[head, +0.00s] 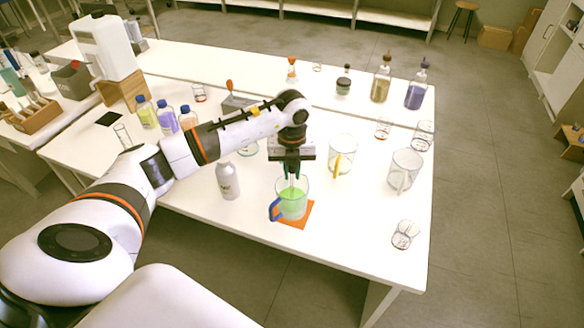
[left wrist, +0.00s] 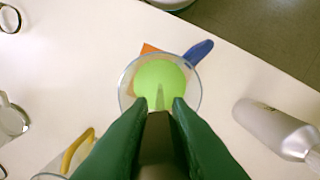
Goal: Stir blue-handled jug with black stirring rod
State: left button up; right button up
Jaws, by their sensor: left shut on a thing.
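The blue-handled jug (head: 293,205) holds bright green liquid and stands upright on an orange square mat (head: 306,217). It also shows in the left wrist view (left wrist: 126,86), with its blue handle (left wrist: 200,51) pointing to the upper right. My left gripper (head: 291,174) is right above the jug, pointing down. In the left wrist view its green fingers (left wrist: 161,106) are shut on the black stirring rod (left wrist: 159,135). The rod points down into the jug, and its lower end looks to be in the green liquid. My right gripper is out of view.
A grey bottle (head: 228,181) stands left of the jug. A yellow-handled jug (head: 342,155) and a clear-handled jug (head: 404,171) stand to the right. Small glass beakers (head: 405,234) are near the right edge. Dark-capped bottles (head: 381,84) stand at the back. The table's front is clear.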

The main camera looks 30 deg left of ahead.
aim_at(292, 182)
pick_arm(q)
jog(key=shift+f+b, duration=1.4)
jog(key=shift+f, duration=0.85)
